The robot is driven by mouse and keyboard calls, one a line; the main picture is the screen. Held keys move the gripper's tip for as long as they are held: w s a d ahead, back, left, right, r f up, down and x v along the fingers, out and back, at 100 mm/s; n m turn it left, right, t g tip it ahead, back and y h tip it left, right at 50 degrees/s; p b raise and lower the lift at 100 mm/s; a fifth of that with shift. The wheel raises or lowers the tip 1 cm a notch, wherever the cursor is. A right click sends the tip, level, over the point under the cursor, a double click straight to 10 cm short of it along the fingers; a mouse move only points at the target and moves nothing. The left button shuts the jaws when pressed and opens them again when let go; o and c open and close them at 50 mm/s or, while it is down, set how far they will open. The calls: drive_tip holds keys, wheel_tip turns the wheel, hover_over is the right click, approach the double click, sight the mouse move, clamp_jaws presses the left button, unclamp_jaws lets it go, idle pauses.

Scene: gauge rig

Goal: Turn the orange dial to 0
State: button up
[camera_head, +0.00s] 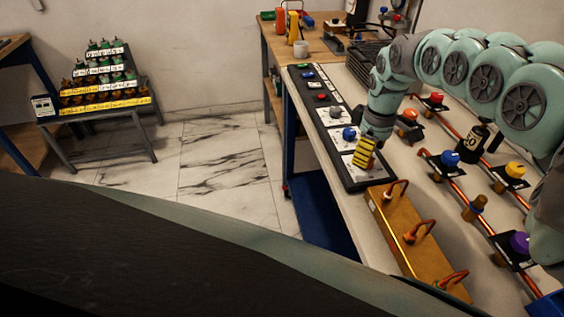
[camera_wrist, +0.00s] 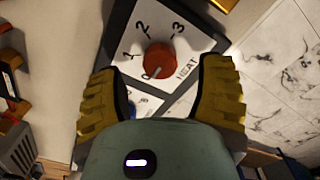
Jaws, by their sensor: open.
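The orange dial (camera_wrist: 160,58) looks red-orange and round in the wrist view. It sits on a white plate (camera_wrist: 190,48) marked 1, 2, 3 and HEAT. A pale pointer mark shows at the dial's lower-left edge, near what looks like the 0; its exact setting is hard to read. My gripper (camera_wrist: 160,78) is open, with one yellow finger to each side of the dial; I cannot tell whether they touch it. In the head view my gripper (camera_head: 364,154) is over the near end of the black panel (camera_head: 372,180) and largely hides the dial.
A blue knob (camera_head: 349,133) and a grey knob (camera_head: 335,112) sit farther along the panel. Copper pipes with coloured valves, such as a blue one (camera_head: 450,158), lie to the right.

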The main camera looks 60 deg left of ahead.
wheel_tip(320, 180, up, 10)
drive_tip(key=shift+f, duration=0.25)
idle(0.5)
